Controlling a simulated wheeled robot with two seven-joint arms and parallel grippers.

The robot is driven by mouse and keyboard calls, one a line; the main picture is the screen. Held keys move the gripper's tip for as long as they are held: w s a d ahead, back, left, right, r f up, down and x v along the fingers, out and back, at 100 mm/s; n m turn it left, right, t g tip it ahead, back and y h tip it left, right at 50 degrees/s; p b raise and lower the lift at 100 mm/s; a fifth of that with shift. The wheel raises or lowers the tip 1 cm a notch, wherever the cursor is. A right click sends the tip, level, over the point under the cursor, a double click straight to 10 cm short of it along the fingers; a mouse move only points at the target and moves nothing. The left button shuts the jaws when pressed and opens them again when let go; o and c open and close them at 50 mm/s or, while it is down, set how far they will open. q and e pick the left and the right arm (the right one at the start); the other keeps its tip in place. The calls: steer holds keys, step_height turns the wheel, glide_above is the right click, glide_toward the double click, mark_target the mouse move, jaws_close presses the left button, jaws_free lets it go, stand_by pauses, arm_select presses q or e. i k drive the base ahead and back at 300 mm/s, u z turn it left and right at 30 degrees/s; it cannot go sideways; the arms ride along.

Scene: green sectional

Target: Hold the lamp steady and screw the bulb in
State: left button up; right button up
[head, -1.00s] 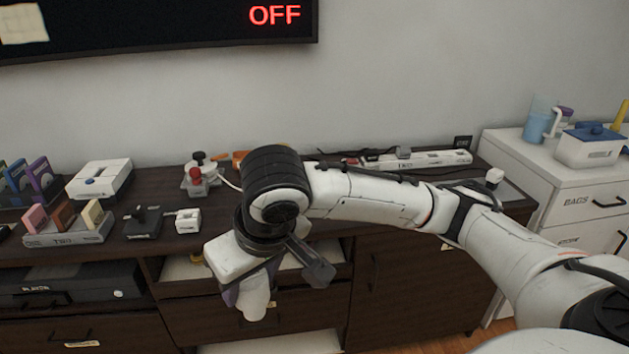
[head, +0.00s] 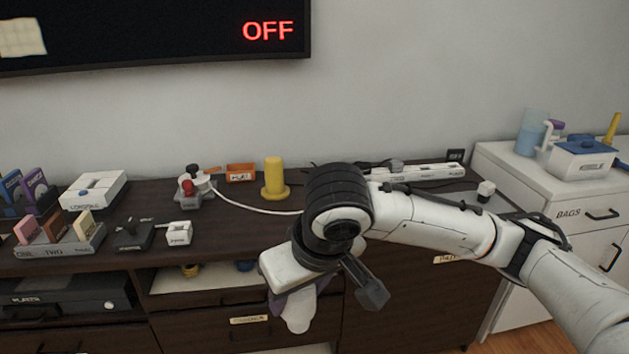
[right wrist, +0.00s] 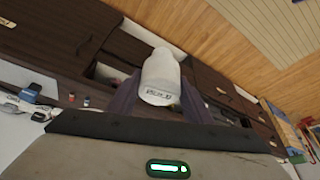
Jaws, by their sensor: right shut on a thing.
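My right gripper (head: 297,296) is in front of the dark cabinet, below the level of its top, pointing down. It is shut on a white, rounded bulb (head: 298,314). In the right wrist view the bulb (right wrist: 160,75) sits between the two purple fingers of the gripper (right wrist: 157,98), with small dark lettering on its near end. No lamp is plain to see. A small grey corded device (head: 193,186) with red and dark knobs stands on the cabinet top, and I cannot tell whether it is the lamp. My left gripper is not in view.
A yellow post (head: 275,177) and an orange bin (head: 240,172) stand at the back. A white console (head: 95,190), a card rack (head: 60,237) and small devices fill the left. A power strip (head: 430,172) lies behind my arm. Open shelves are below the top.

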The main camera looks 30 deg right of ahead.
mark_target(274, 190)
steer(key=z, duration=0.8)
